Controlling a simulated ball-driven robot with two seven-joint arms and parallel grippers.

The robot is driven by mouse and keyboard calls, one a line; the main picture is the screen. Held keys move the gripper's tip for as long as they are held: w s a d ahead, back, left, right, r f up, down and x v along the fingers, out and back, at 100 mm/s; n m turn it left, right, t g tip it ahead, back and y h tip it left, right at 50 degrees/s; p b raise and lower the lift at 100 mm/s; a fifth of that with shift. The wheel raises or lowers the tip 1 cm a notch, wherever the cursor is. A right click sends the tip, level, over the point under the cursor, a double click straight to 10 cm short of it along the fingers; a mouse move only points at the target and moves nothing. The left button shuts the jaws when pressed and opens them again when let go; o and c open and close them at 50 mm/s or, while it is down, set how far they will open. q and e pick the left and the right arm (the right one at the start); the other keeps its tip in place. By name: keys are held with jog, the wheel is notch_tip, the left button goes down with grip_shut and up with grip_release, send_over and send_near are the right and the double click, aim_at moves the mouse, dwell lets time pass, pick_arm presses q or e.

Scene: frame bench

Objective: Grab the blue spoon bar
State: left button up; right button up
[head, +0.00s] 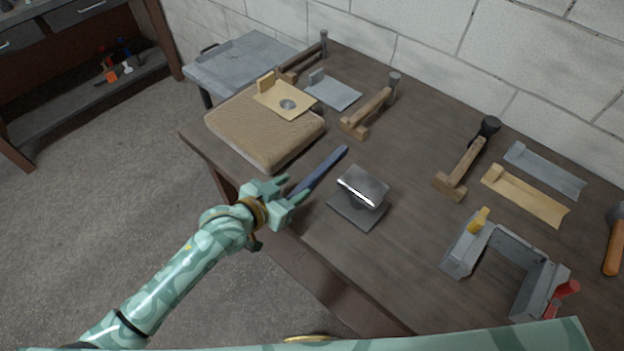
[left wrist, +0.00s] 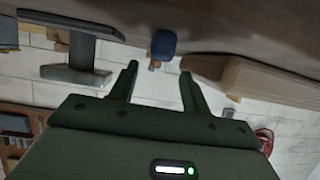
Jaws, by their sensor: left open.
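The blue spoon bar (head: 322,169) lies on the brown bench, a long narrow bar pointing away toward the back right. Its near end is by the bench's front edge, at the fingers of my left gripper (head: 293,188). That gripper is open, and its fingers point at the bar. In the left wrist view the bar shows end-on as a blue shape (left wrist: 163,42), sideways between the two open fingertips (left wrist: 159,68) and above their line. I cannot tell whether its end lies between the fingers. My right gripper is not in view.
A tan sandbag pad (head: 243,135) lies left of the bar. A shiny metal block on a dark plate (head: 352,212) stands close right of it. Hammers (head: 370,112), metal sheets (head: 333,92) and a grey frame (head: 465,248) lie farther off.

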aim_at(311, 177)
pick_arm(q)
jog(key=shift+w+d+f, duration=0.25)
jog(key=shift+w+d, duration=0.25)
jog(key=b+x, duration=0.1)
jog(key=x, duration=0.4)
jog(key=shift+s+d+b, duration=0.15)
jog(key=shift+b, duration=0.2)
jog(key=shift+r, duration=0.1)
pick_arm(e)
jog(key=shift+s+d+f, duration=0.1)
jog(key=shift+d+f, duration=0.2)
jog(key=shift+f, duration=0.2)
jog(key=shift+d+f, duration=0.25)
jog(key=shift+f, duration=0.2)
pick_arm(q)
grip_shut()
jog(key=shift+r, duration=0.1)
